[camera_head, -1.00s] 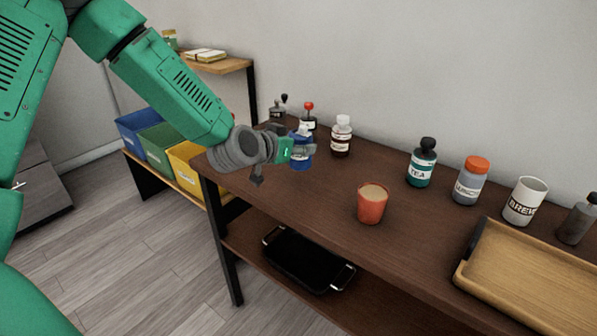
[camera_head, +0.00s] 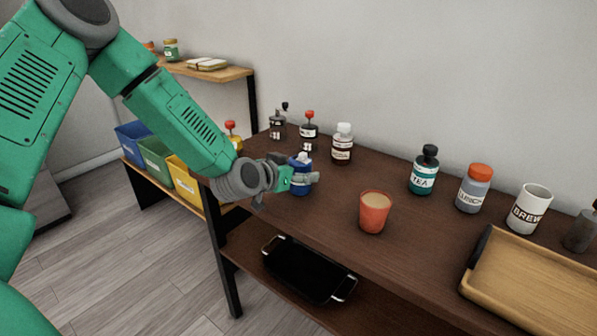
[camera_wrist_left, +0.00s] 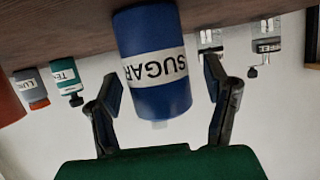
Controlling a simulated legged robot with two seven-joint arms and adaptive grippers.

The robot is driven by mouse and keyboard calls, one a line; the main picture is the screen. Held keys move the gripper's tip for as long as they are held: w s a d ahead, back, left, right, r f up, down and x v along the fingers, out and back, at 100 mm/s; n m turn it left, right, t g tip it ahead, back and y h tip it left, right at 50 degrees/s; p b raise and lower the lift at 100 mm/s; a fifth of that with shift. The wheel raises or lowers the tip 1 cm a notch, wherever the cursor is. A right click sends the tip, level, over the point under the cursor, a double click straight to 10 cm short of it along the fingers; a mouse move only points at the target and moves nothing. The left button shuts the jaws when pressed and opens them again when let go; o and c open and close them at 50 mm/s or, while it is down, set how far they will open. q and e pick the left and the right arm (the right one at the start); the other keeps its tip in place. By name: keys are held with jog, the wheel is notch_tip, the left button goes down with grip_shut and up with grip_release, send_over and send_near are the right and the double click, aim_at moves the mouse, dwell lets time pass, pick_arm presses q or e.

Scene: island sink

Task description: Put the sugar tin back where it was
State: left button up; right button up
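The sugar tin (camera_head: 300,183) is a blue canister with a white label, near the left end of the dark wooden table (camera_head: 320,220). In the left wrist view the sugar tin (camera_wrist_left: 152,65) shows upside down with its SUGAR label readable, its base at the table. My left gripper (camera_head: 303,178) is at the tin. In the left wrist view my left gripper (camera_wrist_left: 163,85) has its fingers apart on both sides of the tin, with a visible gap on the right side. Contact on the left side is unclear. My right gripper is not in view.
Behind the tin stand a white-capped bottle (camera_head: 342,147), a red-topped grinder (camera_head: 309,131) and a dark grinder (camera_head: 278,125). To the right are an orange cup (camera_head: 374,212), a TEA bottle (camera_head: 423,175) and a wooden tray (camera_head: 530,285). The table between tin and cup is clear.

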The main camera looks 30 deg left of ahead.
pick_arm(q)
jog(key=shift+a, duration=0.15)
jog(key=shift+r, duration=0.2)
jog(key=p+v, duration=0.2)
jog(key=v, duration=1)
jog(key=s+d+f+g, duration=0.1)
jog(key=f, duration=0.2)
jog(key=s+d+f+g, duration=0.1)
jog(key=s+f, duration=0.1)
jog(key=f, duration=0.1)
jog(key=s+d+f+g, duration=0.1)
jog(key=f, duration=0.2)
jog(key=shift+s+d+m+h, duration=0.15)
jog(key=shift+s+m+h, duration=0.05)
jog(key=shift+m+h, duration=0.1)
jog(key=s+d+f+g, duration=0.3)
jog(key=s+f+g, duration=0.2)
jog(key=s+f, duration=0.4)
jog(key=s+d+f+g+y, duration=0.1)
jog(key=s+d+f+g, duration=0.2)
jog(key=s+f, duration=0.6)
jog(key=s+g, duration=0.1)
jog(key=s, duration=0.4)
jog(key=shift+s+d+g, duration=0.15)
jog(key=shift+s+g, duration=0.15)
jog(key=shift+g, duration=0.1)
jog(key=shift+f, duration=0.15)
